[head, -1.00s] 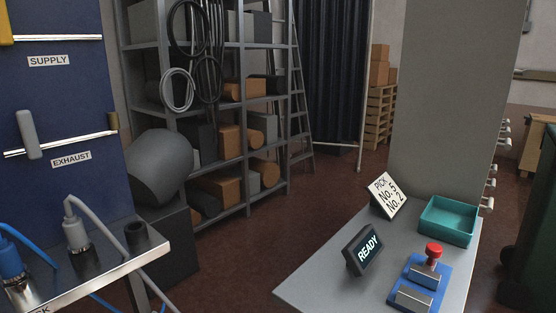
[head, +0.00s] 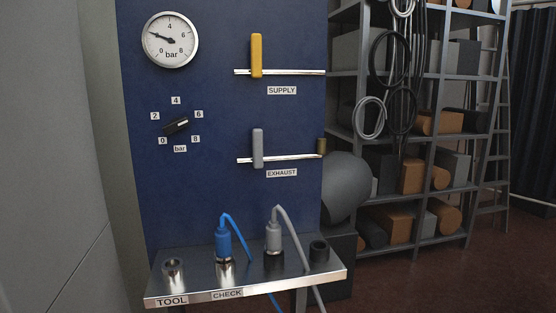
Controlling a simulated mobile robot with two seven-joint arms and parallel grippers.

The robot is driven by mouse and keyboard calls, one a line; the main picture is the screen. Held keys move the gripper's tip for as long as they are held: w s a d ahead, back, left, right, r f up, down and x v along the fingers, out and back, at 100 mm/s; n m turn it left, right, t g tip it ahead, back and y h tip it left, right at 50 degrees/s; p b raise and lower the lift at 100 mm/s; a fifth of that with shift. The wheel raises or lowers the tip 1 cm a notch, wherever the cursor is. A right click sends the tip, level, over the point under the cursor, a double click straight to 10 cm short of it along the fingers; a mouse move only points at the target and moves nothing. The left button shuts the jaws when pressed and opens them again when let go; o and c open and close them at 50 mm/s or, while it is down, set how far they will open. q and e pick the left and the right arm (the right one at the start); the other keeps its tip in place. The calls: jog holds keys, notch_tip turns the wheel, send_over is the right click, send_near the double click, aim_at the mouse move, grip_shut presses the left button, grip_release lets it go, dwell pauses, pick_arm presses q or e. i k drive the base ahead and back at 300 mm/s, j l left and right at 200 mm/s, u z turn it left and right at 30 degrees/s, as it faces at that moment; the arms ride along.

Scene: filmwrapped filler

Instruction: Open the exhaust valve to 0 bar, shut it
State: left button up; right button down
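The exhaust valve has a grey lever (head: 258,148) on a horizontal silver pipe, above the EXHAUST label (head: 282,173). The lever stands upright, across the pipe. The round pressure gauge (head: 170,40) is at the panel's upper left, marked in bar; its dark needle points left, close to the 2. The supply valve's yellow lever (head: 256,55) also stands upright across its pipe, above the SUPPLY label (head: 282,90). Neither of my grippers shows in the head view.
A black knob (head: 176,126) with a 0 to 8 bar scale sits below the gauge. A metal shelf (head: 170,297) under the blue panel (head: 220,190) carries a blue-hosed plug (head: 223,243), a grey-hosed plug (head: 273,238) and sockets. Storage racks (head: 428,150) stand right.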

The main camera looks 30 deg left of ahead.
aim_at(257, 133)
jog(key=k+j+u, duration=0.1)
jog(key=u, duration=0.9)
jog(key=l+z, duration=0.3)
jog(key=l, duration=0.25)
jog(key=k+l, duration=0.05)
